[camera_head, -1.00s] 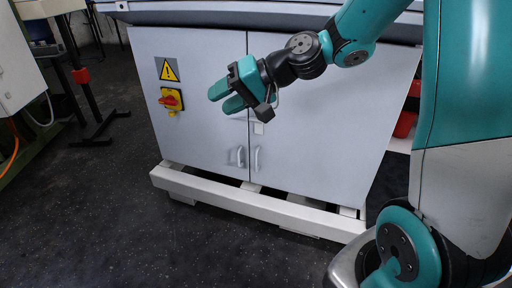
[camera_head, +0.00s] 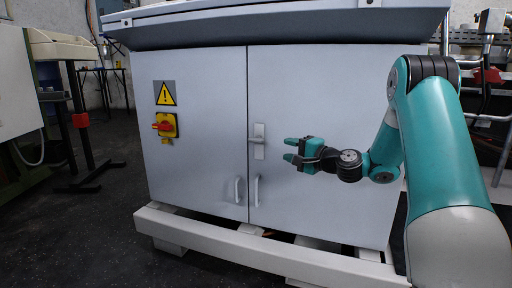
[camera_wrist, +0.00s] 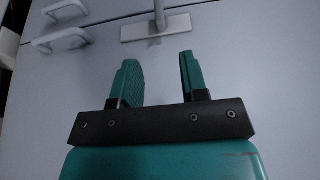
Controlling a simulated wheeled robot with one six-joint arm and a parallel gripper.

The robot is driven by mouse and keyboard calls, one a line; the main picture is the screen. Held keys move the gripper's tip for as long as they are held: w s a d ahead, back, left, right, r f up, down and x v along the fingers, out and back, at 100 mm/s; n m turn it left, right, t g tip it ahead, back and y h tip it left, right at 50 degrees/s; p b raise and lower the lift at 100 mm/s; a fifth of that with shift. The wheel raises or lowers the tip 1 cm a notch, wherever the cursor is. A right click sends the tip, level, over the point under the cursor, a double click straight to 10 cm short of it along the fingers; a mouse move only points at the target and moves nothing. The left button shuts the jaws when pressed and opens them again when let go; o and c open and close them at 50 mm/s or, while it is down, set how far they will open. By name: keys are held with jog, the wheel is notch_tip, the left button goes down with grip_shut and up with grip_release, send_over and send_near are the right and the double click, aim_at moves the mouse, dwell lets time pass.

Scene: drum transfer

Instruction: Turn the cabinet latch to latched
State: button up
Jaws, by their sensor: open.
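The cabinet latch (camera_head: 259,151) is a small pale upright plate on the right door, close to the seam. Its short lever lies level and points left, across the seam. In the wrist view the latch plate (camera_wrist: 170,27) is at the top, beyond my fingertips, and its lever runs up out of the picture. My gripper (camera_head: 290,150) is open and empty, just right of the latch, with its fingers pointing towards it. In the wrist view my two teal fingers (camera_wrist: 157,58) are spread apart, with a gap between them and the plate.
The grey cabinet (camera_head: 320,90) stands on a white plinth (camera_head: 255,250). Two pull handles (camera_head: 256,191) sit below the latch, one on each door. A red and yellow switch (camera_head: 165,125) and a warning sign are on the left door. Dark floor is clear at the lower left.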

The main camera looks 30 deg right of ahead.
aim_at(259, 142)
jog(key=b+x, duration=0.3)
jog(key=x, duration=0.9)
jog(key=shift+w+a+f, duration=0.15)
jog(key=shift+w, duration=0.1)
jog(key=shift+w+a+b, duration=0.2)
jog(key=shift+w+b, duration=0.2)
jog(key=shift+w, duration=0.3)
jog(key=shift+c, duration=0.4)
jog(key=shift+r, duration=0.2)
grip_shut()
